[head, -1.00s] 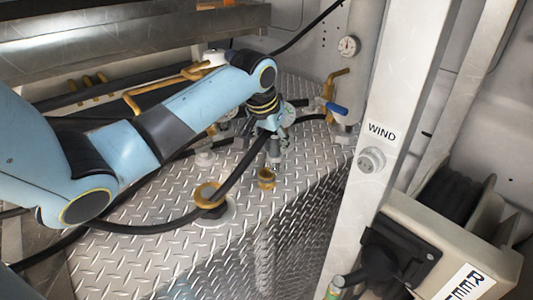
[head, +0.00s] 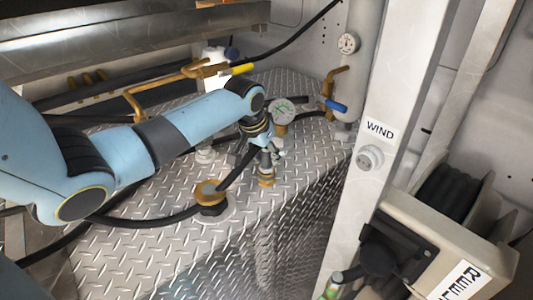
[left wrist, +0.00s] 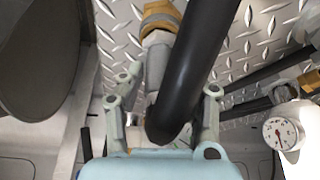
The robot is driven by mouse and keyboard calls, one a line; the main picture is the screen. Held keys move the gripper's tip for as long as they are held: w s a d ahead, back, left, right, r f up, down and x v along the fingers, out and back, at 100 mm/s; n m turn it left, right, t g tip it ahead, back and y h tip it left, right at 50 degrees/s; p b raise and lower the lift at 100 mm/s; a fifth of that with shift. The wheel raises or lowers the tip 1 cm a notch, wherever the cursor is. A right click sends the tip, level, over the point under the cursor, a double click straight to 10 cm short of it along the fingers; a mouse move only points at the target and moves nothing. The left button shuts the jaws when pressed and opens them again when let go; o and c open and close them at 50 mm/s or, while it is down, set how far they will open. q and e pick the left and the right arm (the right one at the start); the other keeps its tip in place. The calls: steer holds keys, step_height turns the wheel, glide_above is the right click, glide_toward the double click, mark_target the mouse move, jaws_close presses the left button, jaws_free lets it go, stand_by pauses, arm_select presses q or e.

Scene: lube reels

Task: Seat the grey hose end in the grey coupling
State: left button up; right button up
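My left gripper (head: 268,148) points down over the tread-plate deck, shut on the grey hose end (left wrist: 155,65). In the left wrist view the gripper's fingers (left wrist: 163,95) stand either side of it, and the black hose (left wrist: 195,55) hides part of the grip. The tip of the hose end lines up with a brass-coloured fitting (left wrist: 160,18) and appears to meet it; the head view shows this fitting (head: 266,180) directly below the gripper. I cannot tell how deep it sits. A pale grey fitting (head: 205,154) stands on the deck to the left. My right gripper is not in view.
A larger brass fitting (head: 209,193) stands front left, with the black hose beside it. A pale post (head: 365,200) and reel (head: 445,205) bound the right.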

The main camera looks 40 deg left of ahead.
arm_select(q)
steer(key=shift+o, duration=1.2)
steer(key=shift+r, duration=0.2)
steer(key=v, duration=1.2)
steer(key=shift+f, duration=0.1)
